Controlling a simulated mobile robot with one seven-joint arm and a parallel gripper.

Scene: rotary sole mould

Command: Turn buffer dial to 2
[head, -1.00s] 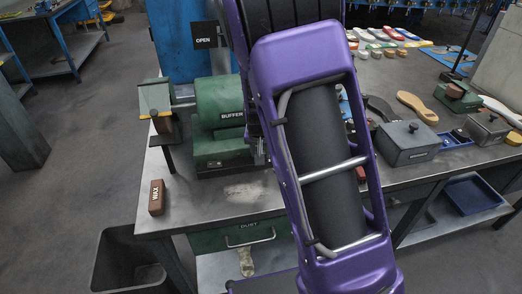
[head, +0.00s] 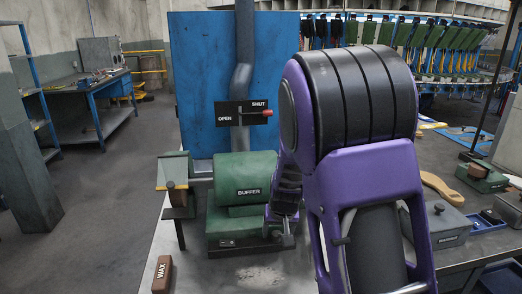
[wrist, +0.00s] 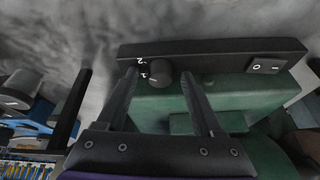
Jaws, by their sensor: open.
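The green buffer (head: 240,186) stands on the bench, with its name on the drum. In the wrist view its dial (wrist: 161,86) is a small dark round knob on a black strip, with white marks 1 and 2 at its left. A pale mark on the knob appears to face the 1. My gripper (wrist: 161,78) is open, with one finger on each side of the dial; contact cannot be told. In the head view my gripper (head: 284,226) is at the right end of the buffer's base, and the dial cannot be made out there.
A rocker switch (wrist: 266,66) marked O and I sits right of the dial. A lever plate (head: 243,113) marked OPEN and SHUT is on the blue panel behind. The wax block (head: 162,274) lies at front left. Grey boxes (head: 436,223) stand at right.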

